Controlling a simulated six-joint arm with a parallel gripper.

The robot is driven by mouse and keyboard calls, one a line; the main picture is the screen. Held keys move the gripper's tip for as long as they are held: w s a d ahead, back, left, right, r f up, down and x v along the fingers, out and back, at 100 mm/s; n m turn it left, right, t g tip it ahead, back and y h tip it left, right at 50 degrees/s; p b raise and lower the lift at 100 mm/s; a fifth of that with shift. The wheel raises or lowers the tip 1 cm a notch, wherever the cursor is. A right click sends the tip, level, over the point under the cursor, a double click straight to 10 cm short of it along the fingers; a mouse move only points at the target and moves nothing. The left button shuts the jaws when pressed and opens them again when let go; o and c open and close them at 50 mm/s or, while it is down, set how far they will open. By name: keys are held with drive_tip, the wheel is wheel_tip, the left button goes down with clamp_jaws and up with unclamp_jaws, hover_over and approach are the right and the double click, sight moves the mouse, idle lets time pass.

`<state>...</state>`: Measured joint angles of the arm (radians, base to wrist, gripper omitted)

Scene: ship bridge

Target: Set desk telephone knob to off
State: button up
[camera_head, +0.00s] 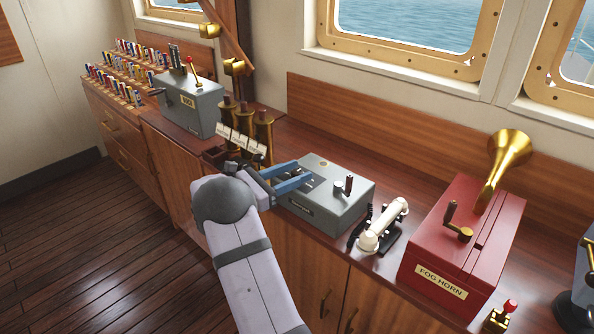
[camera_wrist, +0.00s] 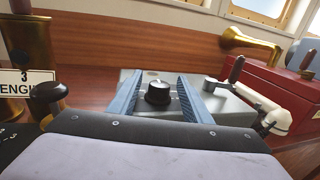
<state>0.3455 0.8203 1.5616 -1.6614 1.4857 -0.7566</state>
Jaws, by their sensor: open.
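The desk telephone is a grey metal box (camera_head: 325,212) on the wooden counter, with a small crank on top and a white handset (camera_head: 383,225) on a black cradle to its right. In the wrist view, a round black knob (camera_wrist: 158,94) stands on the box top, with a pale mark at its upper side. No setting labels are legible around it. My gripper (camera_head: 303,171) is open, its blue fingers reaching over the box. In the wrist view one finger is on each side of the knob, with gaps visible. In the head view the fingers mostly hide the knob.
Brass tubes (camera_head: 263,137) with labels stand just left of my gripper. The crank (camera_wrist: 237,70) rises right of the fingers. A red fog horn box (camera_head: 465,245) with a brass horn stands farther right. A wooden back panel (camera_head: 400,133) runs behind the counter.

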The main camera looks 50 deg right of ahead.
drive_tip(key=shift+s+d, duration=0.1)
drive_tip(key=shift+d, duration=0.4)
drive_tip(key=c, duration=1.1)
